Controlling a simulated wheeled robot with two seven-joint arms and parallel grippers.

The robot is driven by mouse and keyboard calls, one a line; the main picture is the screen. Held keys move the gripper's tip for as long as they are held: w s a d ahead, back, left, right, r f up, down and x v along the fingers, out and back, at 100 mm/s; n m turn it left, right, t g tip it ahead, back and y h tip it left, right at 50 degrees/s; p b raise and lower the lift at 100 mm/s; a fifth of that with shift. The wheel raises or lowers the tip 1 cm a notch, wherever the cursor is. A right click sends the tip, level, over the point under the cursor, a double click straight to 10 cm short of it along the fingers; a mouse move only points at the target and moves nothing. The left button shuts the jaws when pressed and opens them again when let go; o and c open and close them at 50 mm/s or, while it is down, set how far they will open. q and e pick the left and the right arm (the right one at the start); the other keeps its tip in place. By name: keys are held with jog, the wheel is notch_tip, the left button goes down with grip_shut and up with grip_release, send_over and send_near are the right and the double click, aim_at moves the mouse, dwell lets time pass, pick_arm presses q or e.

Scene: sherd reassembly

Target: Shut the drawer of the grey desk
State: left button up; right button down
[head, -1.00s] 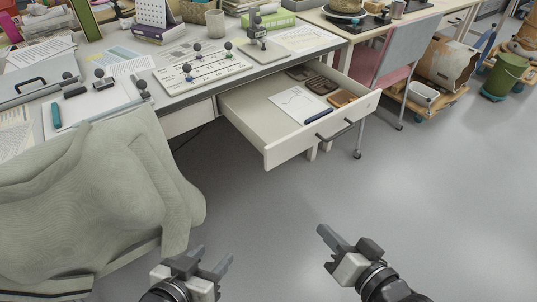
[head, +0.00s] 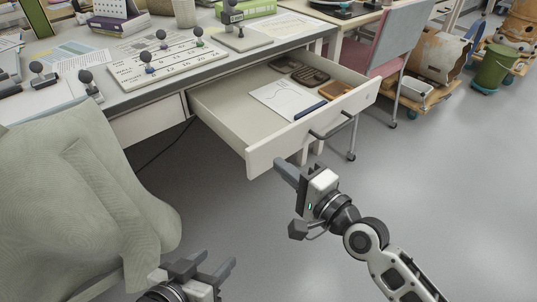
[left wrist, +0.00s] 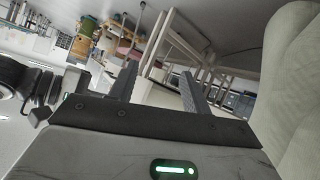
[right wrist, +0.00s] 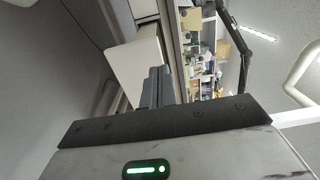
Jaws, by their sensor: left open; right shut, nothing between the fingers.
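The grey desk (head: 150,126) stands at the upper left in the head view. Its drawer (head: 225,104) is pulled well out, with a pale front panel and a dark bar handle (head: 333,127). Inside lie a white sheet with a drawn line, a dark blue object and brown and dark trays. My right gripper (head: 284,171) is shut and empty, just in front of the drawer front, below and left of the handle; contact cannot be told. A pale panel, apparently the drawer front, shows beside its fingers in the right wrist view (right wrist: 138,68). My left gripper (head: 214,266) is open and empty, low and away from the drawer.
A cloth-like grey-green chair back (head: 90,190) fills the lower left, close to my left gripper. A chair (head: 402,40) stands right of the drawer. A green bucket (head: 493,68) and a wheeled dolly are further right. The floor before the drawer is clear.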

aim_at(259, 148)
jog(key=shift+b+x, duration=0.3)
jog(key=shift+x, duration=2.3)
